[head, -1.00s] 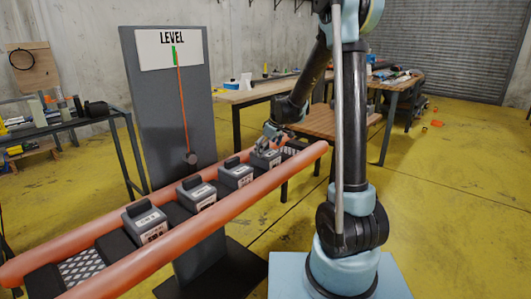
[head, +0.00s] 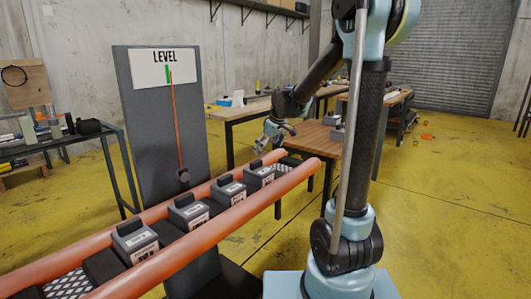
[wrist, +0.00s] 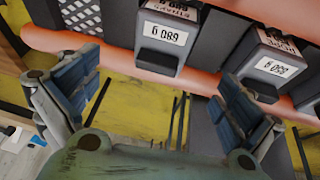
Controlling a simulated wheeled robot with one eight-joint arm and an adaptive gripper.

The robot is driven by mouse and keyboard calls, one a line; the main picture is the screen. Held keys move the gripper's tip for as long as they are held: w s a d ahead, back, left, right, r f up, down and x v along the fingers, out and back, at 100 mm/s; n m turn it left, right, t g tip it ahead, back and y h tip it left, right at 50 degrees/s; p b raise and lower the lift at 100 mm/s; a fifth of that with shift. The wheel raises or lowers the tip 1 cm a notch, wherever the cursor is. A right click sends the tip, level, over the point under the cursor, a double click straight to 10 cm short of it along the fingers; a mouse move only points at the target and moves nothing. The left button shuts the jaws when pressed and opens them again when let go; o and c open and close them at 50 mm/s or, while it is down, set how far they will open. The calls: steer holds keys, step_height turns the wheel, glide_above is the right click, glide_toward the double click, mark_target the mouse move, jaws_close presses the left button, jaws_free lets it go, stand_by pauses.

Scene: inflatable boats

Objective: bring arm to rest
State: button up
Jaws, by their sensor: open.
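My gripper (head: 277,140) is open and empty. It hangs just above and behind the far right end of the orange inflatable boat (head: 255,198). In the wrist view my gripper (wrist: 165,105) has its two blue-padded fingers spread wide, with yellow floor showing between them. Several grey weight blocks with black handles sit in a row in the boat. The rightmost block (head: 258,175) is nearest my gripper and apart from it. In the wrist view a block (wrist: 168,35) labelled 680 g, upside down, lies beyond the fingers, and another (wrist: 272,65) is to its right.
A wooden table (head: 312,142) stands behind my gripper. A dark metal bench (head: 95,140) is at left.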

steer(key=s+d+f+m+h, duration=0.1)
steer(key=s+d+m, duration=0.1)
steer(key=s+d, duration=0.5)
steer(key=s+d+f+m, duration=0.1)
steer(key=s+d+m, duration=0.2)
steer(key=s, duration=0.8)
steer(key=s+d+f+m+h, duration=0.1)
steer(key=s+d+m, duration=0.1)
steer(key=s+d, duration=0.5)
steer(key=s+f+m, duration=0.1)
steer(key=s+f, duration=0.2)
steer(key=s, duration=0.2)
steer(key=s+d+f+m+g, duration=0.1)
steer(key=s+f+m, duration=0.1)
steer(key=s, duration=0.4)
steer(key=shift+s+d+f+h, duration=0.2)
steer(key=shift+f+h, duration=0.2)
steer(key=shift+f, duration=0.1)
steer(key=shift+w+f, duration=0.2)
steer(key=shift+w, duration=0.3)
